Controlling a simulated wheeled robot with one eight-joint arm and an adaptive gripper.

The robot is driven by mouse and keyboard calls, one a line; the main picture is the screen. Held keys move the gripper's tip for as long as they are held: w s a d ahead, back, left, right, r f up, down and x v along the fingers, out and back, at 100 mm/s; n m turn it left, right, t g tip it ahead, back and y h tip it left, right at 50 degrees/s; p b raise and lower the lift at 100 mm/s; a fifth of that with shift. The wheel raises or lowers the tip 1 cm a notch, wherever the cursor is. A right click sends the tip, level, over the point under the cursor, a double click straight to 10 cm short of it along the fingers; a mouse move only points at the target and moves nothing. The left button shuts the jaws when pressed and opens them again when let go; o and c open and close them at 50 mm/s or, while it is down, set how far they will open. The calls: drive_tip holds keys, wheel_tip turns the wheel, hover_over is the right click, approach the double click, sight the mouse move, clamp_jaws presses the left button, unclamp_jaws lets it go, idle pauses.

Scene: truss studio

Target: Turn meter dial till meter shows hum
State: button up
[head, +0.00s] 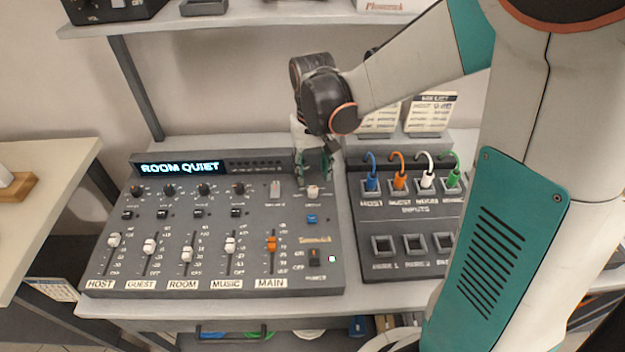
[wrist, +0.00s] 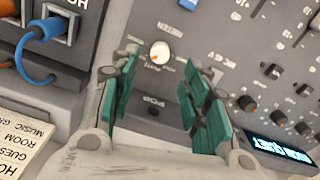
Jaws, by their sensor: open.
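The mixing console (head: 215,282) has a lit display (head: 180,168) that reads "ROOM QUIET". A white round dial (head: 313,191) sits at the console's upper right, and its label is too small to read. In the wrist view this dial (wrist: 160,50) shows beyond the fingertips, between the two finger lines. My gripper (head: 314,172) is over the console's upper right, close behind the dial in the head view. In the wrist view my gripper (wrist: 160,76) has its green fingers spread and nothing between them. I cannot tell its exact height above the panel.
A patch box (head: 400,266) with coloured cables (head: 427,180) stands close to the right of the console. Beside the dial are a grey switch (head: 276,188) and a blue button (head: 312,219). Faders and small black knobs fill the left. A shelf (head: 250,20) hangs above.

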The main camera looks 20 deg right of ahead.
sight(313, 191)
drive_tip(key=shift+r, duration=2.9)
drive_tip(key=shift+r, duration=0.1)
drive_tip(key=s+r+t, duration=0.2)
drive_tip(key=s+t, duration=0.1)
drive_tip(key=s, duration=0.4)
drive_tip(key=s+r+n+t, duration=0.1)
drive_tip(key=s+r+t, duration=0.2)
drive_tip(key=s, duration=0.5)
drive_tip(key=shift+r+t, duration=0.3)
drive_tip(key=shift+t, duration=0.3)
